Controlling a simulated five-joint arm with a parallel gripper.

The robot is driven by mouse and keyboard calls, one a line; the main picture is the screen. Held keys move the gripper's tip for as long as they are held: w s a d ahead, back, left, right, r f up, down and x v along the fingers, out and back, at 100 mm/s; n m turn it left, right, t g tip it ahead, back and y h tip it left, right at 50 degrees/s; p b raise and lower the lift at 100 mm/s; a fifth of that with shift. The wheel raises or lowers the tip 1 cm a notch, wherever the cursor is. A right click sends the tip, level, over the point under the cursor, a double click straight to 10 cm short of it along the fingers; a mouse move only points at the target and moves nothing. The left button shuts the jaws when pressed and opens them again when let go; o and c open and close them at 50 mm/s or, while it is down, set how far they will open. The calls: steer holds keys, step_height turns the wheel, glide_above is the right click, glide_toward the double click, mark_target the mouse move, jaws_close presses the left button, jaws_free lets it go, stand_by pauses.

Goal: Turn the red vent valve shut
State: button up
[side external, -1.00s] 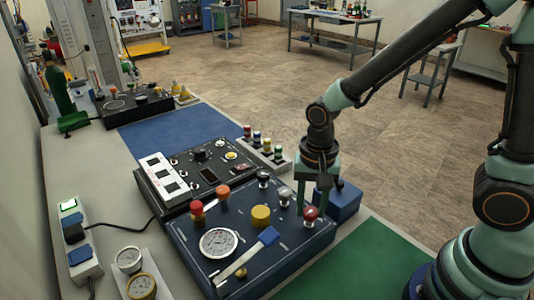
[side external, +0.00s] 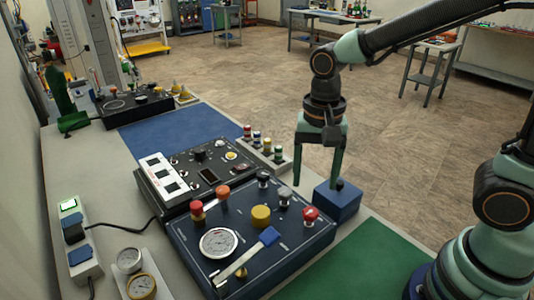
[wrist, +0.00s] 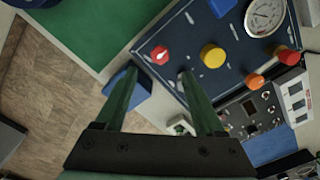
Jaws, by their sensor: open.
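The red vent valve (side external: 311,214) is a red knob with a white mark on top, at the right corner of the dark blue panel (side external: 285,247). In the wrist view the red valve (wrist: 160,55) shows fully, just beyond my fingertips. My gripper (side external: 317,182) hangs above and behind the valve, fingers pointing down, apart and empty. In the wrist view the gripper (wrist: 158,73) has a clear gap between its fingers. It does not touch the valve.
A blue box (side external: 338,203) stands right behind the panel, below my fingers. A green mat (side external: 370,258) lies clear at the right.

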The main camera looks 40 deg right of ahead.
steer(key=shift+r, duration=2)
steer(key=s+d+r+n+t, duration=0.1)
steer(key=d+r+n+t, duration=0.3)
steer(key=d+n, duration=0.4)
steer(key=shift+s+d+n+t, duration=0.25)
steer(key=shift+s+n+t, duration=0.1)
steer(key=shift+n+t, duration=0.35)
steer(key=shift+r, duration=0.1)
